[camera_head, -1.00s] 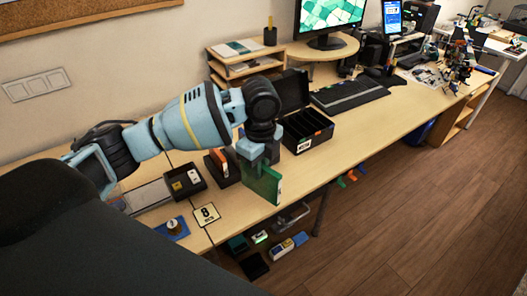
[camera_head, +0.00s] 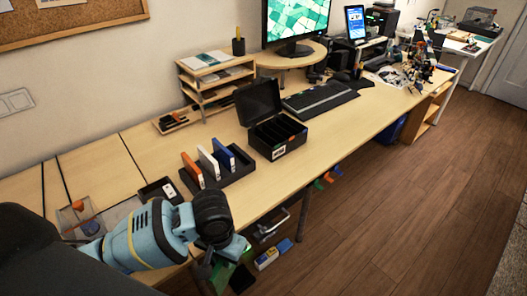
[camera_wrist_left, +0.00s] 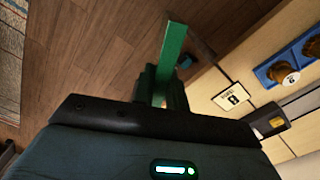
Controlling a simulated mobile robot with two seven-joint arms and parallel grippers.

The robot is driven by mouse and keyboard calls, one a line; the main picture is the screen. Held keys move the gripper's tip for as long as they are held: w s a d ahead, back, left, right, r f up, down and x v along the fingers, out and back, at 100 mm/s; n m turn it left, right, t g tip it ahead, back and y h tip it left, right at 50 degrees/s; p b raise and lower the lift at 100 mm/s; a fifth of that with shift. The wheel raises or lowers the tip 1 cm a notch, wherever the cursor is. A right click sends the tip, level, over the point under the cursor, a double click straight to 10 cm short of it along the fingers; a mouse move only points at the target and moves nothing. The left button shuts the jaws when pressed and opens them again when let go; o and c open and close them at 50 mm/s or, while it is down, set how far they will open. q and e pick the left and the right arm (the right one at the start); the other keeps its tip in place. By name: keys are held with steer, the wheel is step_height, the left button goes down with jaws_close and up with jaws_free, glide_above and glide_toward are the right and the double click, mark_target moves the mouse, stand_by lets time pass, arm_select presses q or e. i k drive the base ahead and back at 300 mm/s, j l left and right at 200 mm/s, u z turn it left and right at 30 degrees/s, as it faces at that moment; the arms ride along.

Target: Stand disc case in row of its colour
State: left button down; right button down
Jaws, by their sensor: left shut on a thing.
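My left gripper (camera_head: 212,264) is shut on a green disc case (camera_head: 222,276), low in the head view at the table's front edge. Much of the case is hidden there by my wrist. In the left wrist view the green case (camera_wrist_left: 173,50) shows nearly edge-on, sticking out from my left gripper (camera_wrist_left: 162,92) with floor behind it. A black box (camera_head: 278,136) with an open lid and dark slots stands on the table. Left of it, a dark rack (camera_head: 236,174) holds an orange case (camera_head: 193,171), a white case (camera_head: 209,162) and a blue case (camera_head: 223,156) upright. My right gripper is not seen.
A small black tray (camera_head: 158,191) is beside the rack. A shelf organiser (camera_head: 215,82) and keyboard (camera_head: 320,98) stand behind. Table front right of the box is clear.

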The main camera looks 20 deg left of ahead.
mark_target(264, 150)
steer(key=i+l, duration=2.1)
steer(key=l+u, duration=0.1)
steer(key=u, duration=1.75)
